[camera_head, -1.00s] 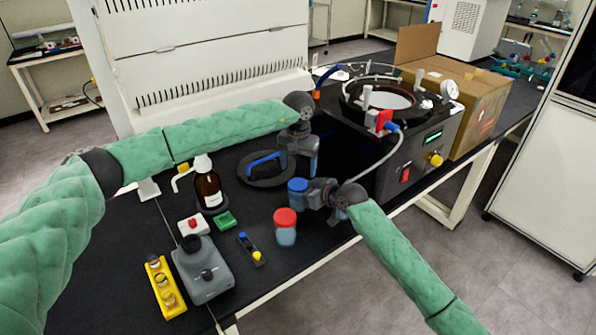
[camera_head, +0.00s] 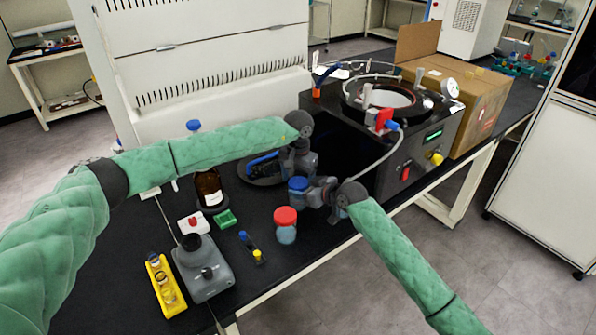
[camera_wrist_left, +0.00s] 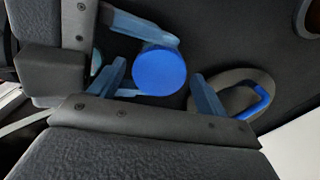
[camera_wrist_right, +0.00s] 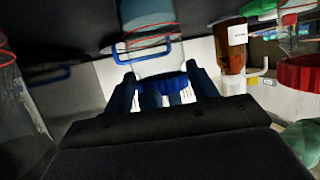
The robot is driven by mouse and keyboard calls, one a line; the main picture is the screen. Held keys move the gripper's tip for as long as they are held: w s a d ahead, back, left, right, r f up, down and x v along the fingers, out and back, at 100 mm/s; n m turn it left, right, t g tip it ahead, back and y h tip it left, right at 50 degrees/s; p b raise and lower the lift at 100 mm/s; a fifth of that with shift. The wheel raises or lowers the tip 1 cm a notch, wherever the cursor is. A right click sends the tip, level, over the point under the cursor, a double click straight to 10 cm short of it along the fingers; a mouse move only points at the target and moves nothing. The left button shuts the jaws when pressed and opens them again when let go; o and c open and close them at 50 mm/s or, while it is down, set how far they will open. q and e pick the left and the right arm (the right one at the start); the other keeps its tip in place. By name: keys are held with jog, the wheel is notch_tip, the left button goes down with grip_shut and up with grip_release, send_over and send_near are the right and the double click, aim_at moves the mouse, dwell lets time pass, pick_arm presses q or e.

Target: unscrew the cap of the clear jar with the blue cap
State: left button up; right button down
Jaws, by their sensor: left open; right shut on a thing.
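The clear jar with the blue cap (camera_head: 298,184) stands upright near the middle of the black bench. My right gripper (camera_head: 312,196) is shut on the jar from the right, below the cap. The cap is in place on the jar; its round top (camera_wrist_left: 159,72) shows in the left wrist view. My left gripper (camera_wrist_left: 160,88) is open, with its fingers apart on either side of the cap and not visibly touching it. In the right wrist view, which looks upside down, the cap (camera_wrist_right: 162,83) shows between the fingers. The left fingertips are partly hidden in the head view.
A jar with a red cap (camera_head: 286,217) stands close in front. A round black lid with a blue handle (camera_wrist_left: 263,100) lies behind. A brown bottle (camera_head: 208,187), grey device (camera_head: 203,270) and yellow rack (camera_head: 165,287) stand left. The freeze dryer (camera_head: 420,150) is at right.

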pick_arm(q)
jog(key=shift+f, duration=0.15)
jog(key=c, duration=1)
jog(key=shift+n, duration=1.7)
jog(key=o, duration=1.1)
jog(key=shift+r, duration=2.35)
jog(key=shift+c, duration=0.5)
jog(key=shift+r+m, duration=1.6)
jog(key=shift+f, duration=3.95)
